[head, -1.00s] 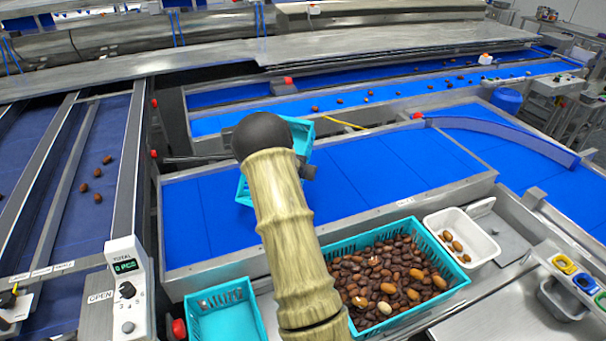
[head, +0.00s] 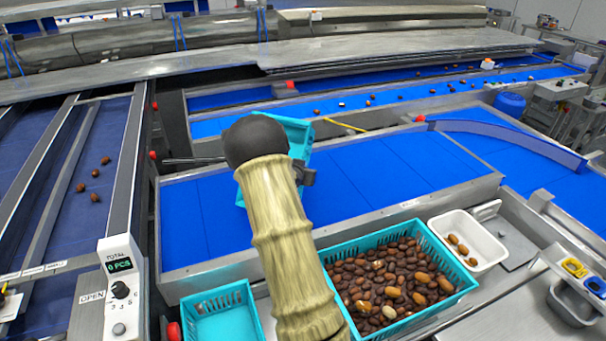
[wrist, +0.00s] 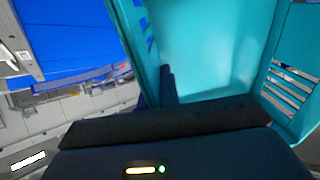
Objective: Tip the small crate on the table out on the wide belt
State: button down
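The small teal crate (head: 299,132) is held up over the wide blue belt (head: 400,165), steeply tilted and partly hidden behind my arm. In the wrist view the crate (wrist: 215,50) fills the upper right, and the part of its inside that shows is bare. My gripper (wrist: 167,88) is shut on the crate's wall, with one dark finger showing against the teal. In the head view the gripper is mostly hidden behind my wrist. No dates show on the visible part of the wide belt.
A larger teal crate full of dates (head: 330,262) stands in front of the belt. A white tub (head: 440,226) with a few dates is to its right, an empty-looking teal crate (head: 198,300) to its left. A control post (head: 122,300) stands at the left.

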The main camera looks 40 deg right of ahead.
jog(key=shift+a+f+h+b, duration=0.1)
jog(key=shift+a+h+b, duration=0.15)
jog(key=shift+b, duration=0.25)
jog(key=shift+s+b, duration=0.25)
jog(key=shift+b, duration=0.1)
jog(key=shift+a+f+h+b, duration=0.1)
jog(key=shift+a+h+b, duration=0.25)
jog(key=shift+b, duration=0.2)
jog(key=shift+t, duration=0.3)
jog(key=shift+s+a+f+t+h+b, duration=0.15)
jog(key=shift+s+a+t+h+b, duration=0.25)
jog(key=shift+b, duration=0.8)
jog(key=shift+s+a+f+t+h+b, duration=0.15)
jog(key=shift+a+h+b, duration=0.3)
jog(key=shift+b, duration=0.7)
jog(key=shift+s+a+r+t+h+b, duration=0.1)
jog(key=shift+s+a+t+h+b, duration=0.2)
jog(key=shift+b, duration=0.6)
jog(key=shift+s+a+f+t+h+b, duration=0.15)
jog(key=shift+a+h+b, duration=0.1)
jog(key=shift+a+b, duration=0.45)
jog(key=shift+s+a+r+t+h+b, duration=0.2)
jog(key=shift+s+a+h+b, duration=0.1)
jog(key=shift+b, duration=0.75)
